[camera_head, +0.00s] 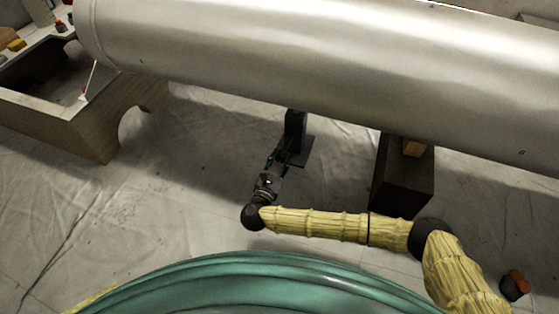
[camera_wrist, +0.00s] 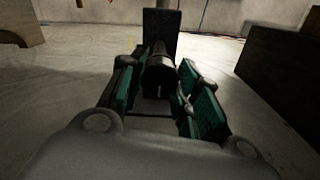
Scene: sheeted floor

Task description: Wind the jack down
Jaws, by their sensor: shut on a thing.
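The jack (camera_head: 295,132) is a dark upright post on a flat dark base, standing on the sheeted floor under a large pale metal cylinder. Its top is hidden by or close beneath the cylinder. In the wrist view the jack's dark body (camera_wrist: 162,38) stands straight ahead. My gripper (camera_head: 278,160) reaches to the jack's near side. In the wrist view my gripper (camera_wrist: 162,92), with green-padded fingers, is shut around a dark round knob (camera_wrist: 158,72) on the jack's front. The knob's far side is hidden.
The large metal cylinder (camera_head: 320,50) spans the scene overhead. A dark block (camera_head: 403,180) with a small wooden piece (camera_head: 413,148) stands right of the jack. A wooden trestle (camera_head: 110,125) is at left. A small black and orange object (camera_head: 515,285) lies at lower right. Floor left of the jack is clear.

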